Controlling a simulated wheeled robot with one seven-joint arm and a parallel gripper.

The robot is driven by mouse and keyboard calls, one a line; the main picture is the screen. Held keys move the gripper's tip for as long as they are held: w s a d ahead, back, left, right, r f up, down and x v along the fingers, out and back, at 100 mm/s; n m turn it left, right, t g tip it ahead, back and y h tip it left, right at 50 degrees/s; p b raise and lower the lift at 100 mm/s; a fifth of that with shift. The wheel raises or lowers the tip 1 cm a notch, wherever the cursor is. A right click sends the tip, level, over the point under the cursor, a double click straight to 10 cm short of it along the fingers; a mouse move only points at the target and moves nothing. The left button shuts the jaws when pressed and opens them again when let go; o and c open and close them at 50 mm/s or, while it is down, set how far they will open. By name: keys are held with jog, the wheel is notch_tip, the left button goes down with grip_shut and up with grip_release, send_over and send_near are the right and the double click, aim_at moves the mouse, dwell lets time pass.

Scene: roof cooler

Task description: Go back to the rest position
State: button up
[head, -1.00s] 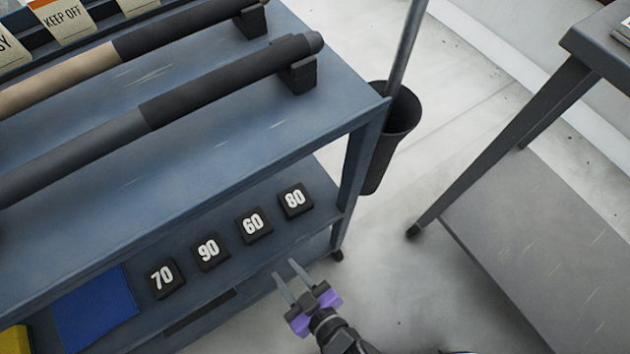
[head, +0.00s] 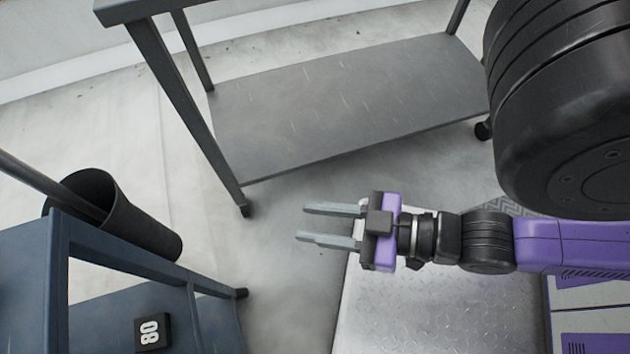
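My gripper (head: 318,225) is near the middle of the head view, pointing left. Its two grey fingers are apart with nothing between them. It hangs in clear space above the floor, to the right of the blue cart and apart from it.
A grey table with a low shelf (head: 340,110) stands behind my gripper. Pale floor (head: 275,240) lies between.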

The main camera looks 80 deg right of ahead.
notch_tip(320, 180, up, 29)
jog(key=p, duration=2.9)
jog(key=shift+a+f, duration=0.1)
